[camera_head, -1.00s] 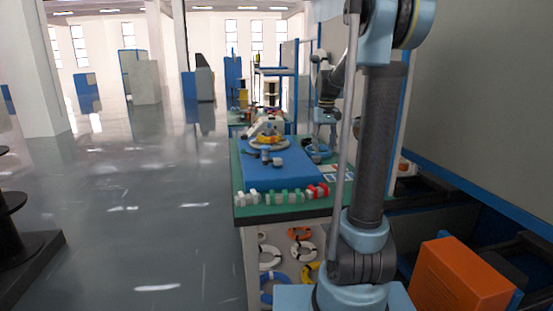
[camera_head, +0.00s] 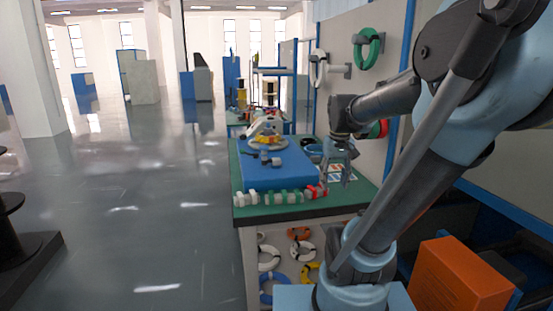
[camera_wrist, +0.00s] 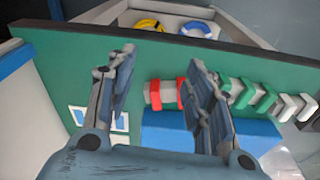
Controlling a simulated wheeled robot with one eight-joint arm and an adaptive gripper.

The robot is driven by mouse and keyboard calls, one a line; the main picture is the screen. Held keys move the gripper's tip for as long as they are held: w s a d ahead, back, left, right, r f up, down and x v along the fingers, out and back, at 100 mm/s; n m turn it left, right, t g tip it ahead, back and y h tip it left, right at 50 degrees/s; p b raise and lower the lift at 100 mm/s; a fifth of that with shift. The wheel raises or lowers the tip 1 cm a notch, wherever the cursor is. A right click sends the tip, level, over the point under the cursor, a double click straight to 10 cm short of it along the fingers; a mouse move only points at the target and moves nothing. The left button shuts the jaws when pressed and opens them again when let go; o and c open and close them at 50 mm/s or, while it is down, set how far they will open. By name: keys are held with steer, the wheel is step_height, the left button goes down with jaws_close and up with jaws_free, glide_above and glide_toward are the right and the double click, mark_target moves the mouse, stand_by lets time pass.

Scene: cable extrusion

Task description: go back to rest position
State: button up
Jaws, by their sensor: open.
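My gripper (camera_head: 347,178) points down above the right side of the green-topped workbench (camera_head: 345,197). It also shows in the wrist view (camera_wrist: 163,58), where its two fingers are spread apart with nothing between them. A red and white block (camera_wrist: 165,94) appears in the gap between the fingers, below them on the bench. My arm leans to the right from its base, with its forearm reaching back to the left over the bench.
A blue mat (camera_head: 262,176) covers much of the bench, with small parts on it. Several green and white blocks (camera_head: 285,198) line the front edge. A green cable ring (camera_head: 369,48) and a white one (camera_head: 319,68) hang on the panel. An orange box (camera_head: 460,277) stands at right.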

steer(key=s+f, duration=1)
steer(key=s, duration=0.1)
steer(key=shift+s+f+m+t, duration=0.2)
steer(key=shift+s+m+t, duration=0.2)
